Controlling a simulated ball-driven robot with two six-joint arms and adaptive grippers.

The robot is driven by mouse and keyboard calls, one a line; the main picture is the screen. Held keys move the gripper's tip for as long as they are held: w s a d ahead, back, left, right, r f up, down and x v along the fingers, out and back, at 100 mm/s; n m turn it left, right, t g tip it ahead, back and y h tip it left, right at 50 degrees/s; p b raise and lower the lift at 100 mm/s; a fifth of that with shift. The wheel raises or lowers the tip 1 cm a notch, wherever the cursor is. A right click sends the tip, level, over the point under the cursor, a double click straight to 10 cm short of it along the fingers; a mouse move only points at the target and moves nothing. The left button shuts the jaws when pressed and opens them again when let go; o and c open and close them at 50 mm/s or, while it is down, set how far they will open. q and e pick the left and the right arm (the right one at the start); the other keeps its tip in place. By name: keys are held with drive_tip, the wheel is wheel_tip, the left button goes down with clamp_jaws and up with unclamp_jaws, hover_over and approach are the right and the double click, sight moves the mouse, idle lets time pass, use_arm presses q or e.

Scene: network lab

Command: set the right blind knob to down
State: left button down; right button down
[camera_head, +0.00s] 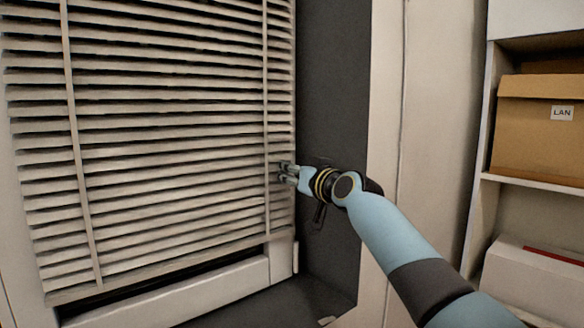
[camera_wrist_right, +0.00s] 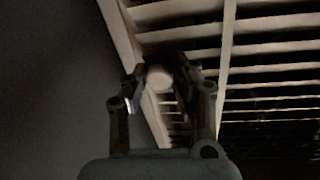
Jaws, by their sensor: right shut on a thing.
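The window blind (camera_head: 170,120) hangs at the left in the head view, its pale slats spread apart with dark gaps between them. My right gripper (camera_head: 283,173) is at the blind's right edge. In the right wrist view, my right gripper (camera_wrist_right: 160,75) has a finger on each side of a small round pale knob (camera_wrist_right: 159,77) and is shut on it. The knob is hidden by the fingers in the head view. I cannot tell which way the knob is set. My left gripper is not in view.
A dark window reveal (camera_head: 335,80) and a pale wall (camera_head: 430,130) lie right of the blind. A shelf holds a cardboard box (camera_head: 530,130) marked LAN, with a white box (camera_head: 530,280) below. A sill (camera_head: 310,300) runs under the gripper.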

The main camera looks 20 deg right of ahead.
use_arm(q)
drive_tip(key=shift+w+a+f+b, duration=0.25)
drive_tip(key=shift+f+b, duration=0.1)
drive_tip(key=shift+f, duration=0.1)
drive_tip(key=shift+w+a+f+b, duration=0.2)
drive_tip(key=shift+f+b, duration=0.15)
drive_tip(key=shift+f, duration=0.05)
use_arm(e)
drive_tip(key=shift+f, duration=1.35)
drive_tip(key=shift+f, duration=0.1)
drive_tip(key=c, duration=1.1)
unclamp_jaws()
drive_tip(key=shift+o, duration=0.2)
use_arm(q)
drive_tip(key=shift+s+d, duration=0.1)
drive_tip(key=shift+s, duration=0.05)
use_arm(e)
drive_tip(key=shift+s, duration=0.1)
drive_tip(key=v, duration=1.2)
